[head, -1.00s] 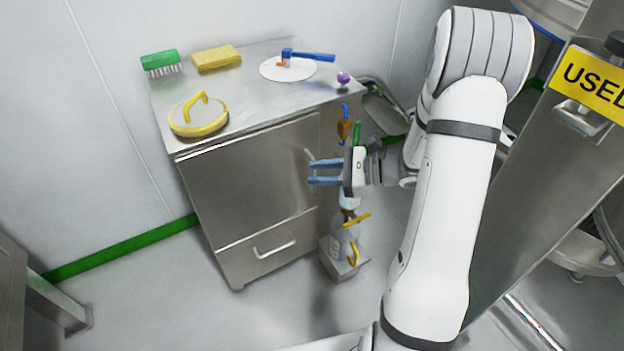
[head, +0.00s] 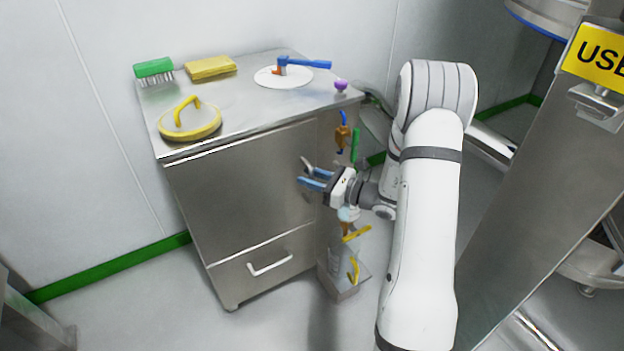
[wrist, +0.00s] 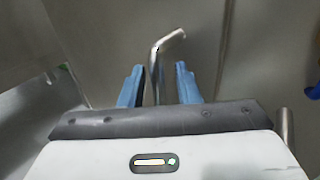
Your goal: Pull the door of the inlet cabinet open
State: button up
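The inlet cabinet is a steel box; its door (head: 240,180) is the large front panel and looks shut. The door's bar handle (head: 307,165) stands near its right edge. In the wrist view the handle (wrist: 157,62) is a bent metal bar rising between the two blue fingers. My gripper (head: 311,182) is at the handle with its fingers apart, one on each side of the bar. A gap shows between the bar and the right finger (wrist: 187,85); the left finger (wrist: 131,88) is closer to it. The handle's lower part is hidden by the gripper.
On the cabinet top (head: 235,105) are a green brush (head: 154,68), a yellow sponge (head: 211,68), a yellow-handled lid (head: 190,119) and a blue-handled tool on a white disc (head: 283,76). A drawer handle (head: 270,265) is below the door. Bottles and coloured fittings (head: 343,135) hang at the right side.

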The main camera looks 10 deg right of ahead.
jog(key=shift+c, duration=0.2)
jog(key=c, duration=0.6)
grip_shut()
jog(key=shift+w+d, duration=0.1)
